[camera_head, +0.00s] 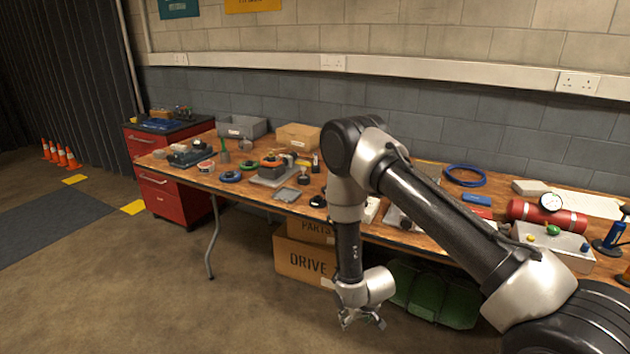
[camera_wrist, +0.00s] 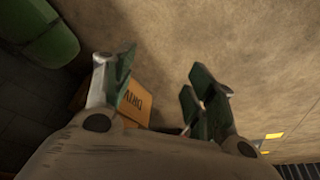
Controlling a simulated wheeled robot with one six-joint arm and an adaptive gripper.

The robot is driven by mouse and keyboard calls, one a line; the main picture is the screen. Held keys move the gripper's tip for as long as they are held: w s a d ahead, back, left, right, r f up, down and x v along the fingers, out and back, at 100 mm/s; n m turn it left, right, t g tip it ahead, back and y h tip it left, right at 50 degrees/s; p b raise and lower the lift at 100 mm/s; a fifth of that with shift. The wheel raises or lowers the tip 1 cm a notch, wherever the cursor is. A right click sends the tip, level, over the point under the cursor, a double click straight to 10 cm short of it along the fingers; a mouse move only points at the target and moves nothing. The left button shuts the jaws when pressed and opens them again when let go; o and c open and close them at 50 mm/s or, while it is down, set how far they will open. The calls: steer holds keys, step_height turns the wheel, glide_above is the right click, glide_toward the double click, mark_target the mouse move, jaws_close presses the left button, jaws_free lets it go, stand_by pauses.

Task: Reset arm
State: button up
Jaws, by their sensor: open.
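My arm reaches in from the lower right in the head view, bends at a high elbow, and hangs down in front of the bench. My gripper (camera_head: 361,322) is at its lower end, below the bench top and above the concrete floor. In the wrist view my gripper (camera_wrist: 158,88) has its two fingers spread wide apart. Nothing is between the fingers.
A wooden workbench (camera_head: 240,192) carries tools and parts, including a red cylinder (camera_head: 547,217) and a blue cable coil (camera_head: 464,175). Cardboard boxes (camera_head: 302,262) and a green case (camera_head: 432,292) sit under it. A red drawer cabinet (camera_head: 160,180) stands left.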

steer(key=s+d+r+g+h, duration=0.15)
steer(key=s+d+g, duration=0.25)
steer(key=s, duration=0.5)
steer(key=s+d+r+g, duration=0.15)
steer(key=d+r, duration=0.25)
steer(key=r, duration=1.2)
steer(key=s+d+r+g, duration=0.1)
steer(key=s+d+r, duration=0.2)
steer(key=r, duration=1.3)
steer(key=s+d+r+m+t, duration=0.1)
steer(key=s+d+r+t, duration=0.2)
steer(key=r, duration=0.8)
steer(key=s+d+r+m+t, duration=0.2)
steer(key=s+d+r+t, duration=0.2)
steer(key=s+d+r, duration=0.3)
step_height(320, 180, up, 5)
steer(key=shift+d+r, duration=0.1)
steer(key=shift+d, duration=0.1)
steer(key=shift+s, duration=0.1)
steer(key=shift+c, duration=0.5)
